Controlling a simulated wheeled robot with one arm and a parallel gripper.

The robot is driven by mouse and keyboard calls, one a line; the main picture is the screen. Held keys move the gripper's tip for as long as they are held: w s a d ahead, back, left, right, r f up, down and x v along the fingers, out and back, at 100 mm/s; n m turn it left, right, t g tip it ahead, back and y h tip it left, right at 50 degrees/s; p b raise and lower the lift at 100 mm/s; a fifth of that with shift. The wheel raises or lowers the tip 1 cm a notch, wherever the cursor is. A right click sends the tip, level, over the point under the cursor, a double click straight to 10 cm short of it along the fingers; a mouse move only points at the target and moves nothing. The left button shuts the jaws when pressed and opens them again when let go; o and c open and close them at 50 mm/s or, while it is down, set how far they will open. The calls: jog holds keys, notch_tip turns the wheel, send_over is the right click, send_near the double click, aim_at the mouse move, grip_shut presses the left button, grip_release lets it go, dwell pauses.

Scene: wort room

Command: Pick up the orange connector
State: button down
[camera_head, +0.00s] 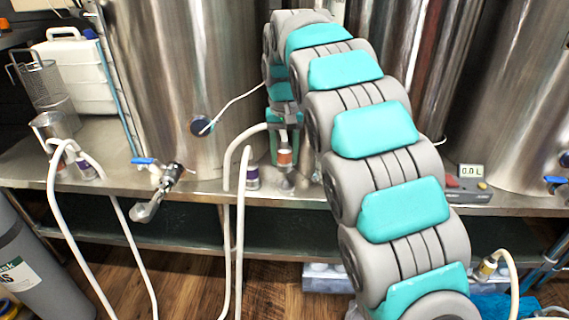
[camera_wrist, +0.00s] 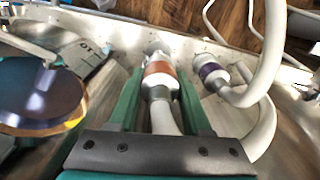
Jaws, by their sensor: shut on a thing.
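The orange connector (camera_head: 285,157) is a metal fitting with an orange band on the end of a white hose. It stands near the front edge of the steel bench in the head view. In the wrist view the orange connector (camera_wrist: 159,74) lies between the two green fingers of my gripper (camera_wrist: 158,85), with its hose running back toward the palm. My gripper (camera_head: 286,150) is shut on it, and my arm hides part of the bench behind. I cannot tell whether the connector touches the bench.
A purple-banded connector (camera_head: 252,177) with a white hose stands close on the left; it also shows in the wrist view (camera_wrist: 212,74). Steel tanks (camera_head: 180,80) stand behind. A valve with a blue handle (camera_head: 160,175) juts forward at left. A meter (camera_head: 468,185) sits right.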

jog(key=shift+r, duration=0.65)
jog(key=s+a, duration=1.3)
jog(key=a, duration=0.1)
jog(key=shift+s+a+b, duration=0.15)
jog(key=shift+s+b, duration=0.1)
jog(key=shift+b, duration=0.1)
jog(key=shift+r+p, duration=1.3)
jog(key=shift+r, duration=0.95)
